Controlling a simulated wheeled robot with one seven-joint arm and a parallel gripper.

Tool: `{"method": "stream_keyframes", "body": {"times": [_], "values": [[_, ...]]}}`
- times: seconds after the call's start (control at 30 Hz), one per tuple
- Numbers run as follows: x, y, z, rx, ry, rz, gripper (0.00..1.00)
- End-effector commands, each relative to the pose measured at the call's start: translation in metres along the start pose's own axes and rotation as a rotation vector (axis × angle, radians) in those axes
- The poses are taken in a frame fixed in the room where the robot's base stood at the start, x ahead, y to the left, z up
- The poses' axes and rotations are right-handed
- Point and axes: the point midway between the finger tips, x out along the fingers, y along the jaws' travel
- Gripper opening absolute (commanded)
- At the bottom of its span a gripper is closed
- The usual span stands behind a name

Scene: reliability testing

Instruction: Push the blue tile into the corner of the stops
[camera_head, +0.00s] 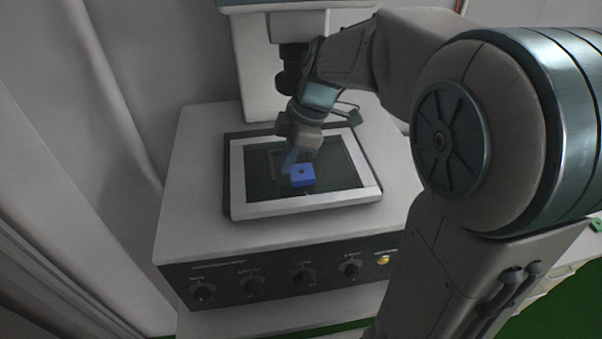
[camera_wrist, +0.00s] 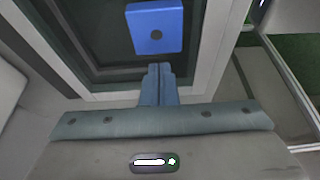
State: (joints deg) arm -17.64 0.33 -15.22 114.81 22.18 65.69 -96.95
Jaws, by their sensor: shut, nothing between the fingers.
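The blue tile (camera_head: 302,179) lies flat on the dark panel of the instrument. It has a dark round hole in its top and also shows at the top of the wrist view (camera_wrist: 170,20). My gripper (camera_head: 289,163) is shut and empty, pointing down just to the upper left of the tile in the head view. In the wrist view its closed fingers (camera_wrist: 159,70) stand just below the tile, with a small gap in the picture. I cannot tell if they touch it. A faint dark strip (camera_head: 273,160) left of my fingers may be one of the stops; their corner is not clear.
A pale raised frame (camera_head: 310,206) surrounds the dark panel. The instrument (camera_head: 195,187) has several knobs and a yellow button (camera_head: 383,260) on its front. Its upright column (camera_head: 252,70) stands behind the panel, close to my wrist. The panel right of the tile looks clear.

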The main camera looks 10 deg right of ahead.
Motion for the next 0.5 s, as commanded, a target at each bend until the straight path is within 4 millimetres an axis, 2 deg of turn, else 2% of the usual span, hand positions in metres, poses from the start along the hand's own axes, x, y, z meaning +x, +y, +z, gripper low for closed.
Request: {"method": "stream_keyframes", "body": {"times": [0.3, 0.5], "values": [[0.000, 0.000, 0.002, 0.001, 0.000, 0.001, 0.00], [-0.006, 0.001, 0.022, 0.003, -0.001, 0.002, 0.00]]}}
